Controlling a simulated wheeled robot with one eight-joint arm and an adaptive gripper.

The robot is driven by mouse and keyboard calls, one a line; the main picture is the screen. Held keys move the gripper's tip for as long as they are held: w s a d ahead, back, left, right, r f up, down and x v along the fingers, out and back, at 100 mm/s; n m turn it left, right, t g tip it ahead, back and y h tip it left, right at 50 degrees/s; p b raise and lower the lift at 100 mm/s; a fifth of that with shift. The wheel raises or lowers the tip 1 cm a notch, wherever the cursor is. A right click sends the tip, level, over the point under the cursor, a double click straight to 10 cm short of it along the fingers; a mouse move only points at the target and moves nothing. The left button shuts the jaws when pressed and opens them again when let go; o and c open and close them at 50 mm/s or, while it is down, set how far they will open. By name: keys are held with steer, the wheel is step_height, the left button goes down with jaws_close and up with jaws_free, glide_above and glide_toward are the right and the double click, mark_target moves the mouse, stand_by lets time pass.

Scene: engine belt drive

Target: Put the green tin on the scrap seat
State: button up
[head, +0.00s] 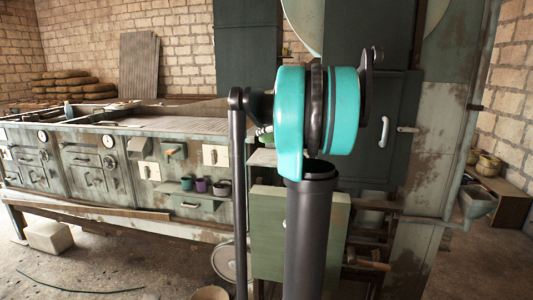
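A small dark green tin (187,183) stands upright on a narrow green ledge (190,202) on the front of the long machine. It is the leftmost of three small pots in a row. I cannot make out which thing is the scrap seat. The teal and black part of my arm fills the middle of the view and hides what is behind it. My gripper is not in view.
A purple pot (201,185) and a dark pot (221,188) stand right of the tin. A pale block (50,236) lies on the floor at left. A green panel (267,232) stands behind my arm. Baskets (488,164) sit at far right.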

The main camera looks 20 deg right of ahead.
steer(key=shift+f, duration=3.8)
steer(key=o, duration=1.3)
